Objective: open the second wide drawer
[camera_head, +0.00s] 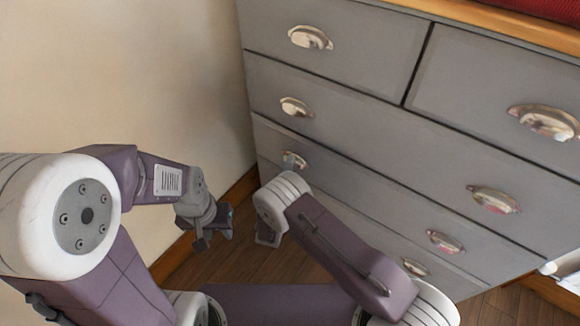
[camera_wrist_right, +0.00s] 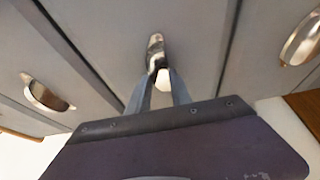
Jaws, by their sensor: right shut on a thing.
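The grey dresser has a row of two small drawers above several wide drawers. The second wide drawer (camera_head: 350,190) has a metal cup handle at its left (camera_head: 293,158) and another at its right (camera_head: 445,241). Its front looks about flush with the fronts around it. My right gripper (camera_wrist_right: 160,82) is shut on the left handle (camera_wrist_right: 155,48); in the head view my right wrist hides most of its fingers. My left gripper (camera_head: 212,238) hangs low to the left of the dresser, apart from it, with its fingers apart and nothing between them.
The first wide drawer (camera_head: 390,140) is closed above. A lower handle (camera_head: 415,267) shows beyond my right forearm. A beige wall (camera_head: 190,70) with a wooden skirting stands at the left. Some wooden floor (camera_head: 290,258) is clear before the dresser.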

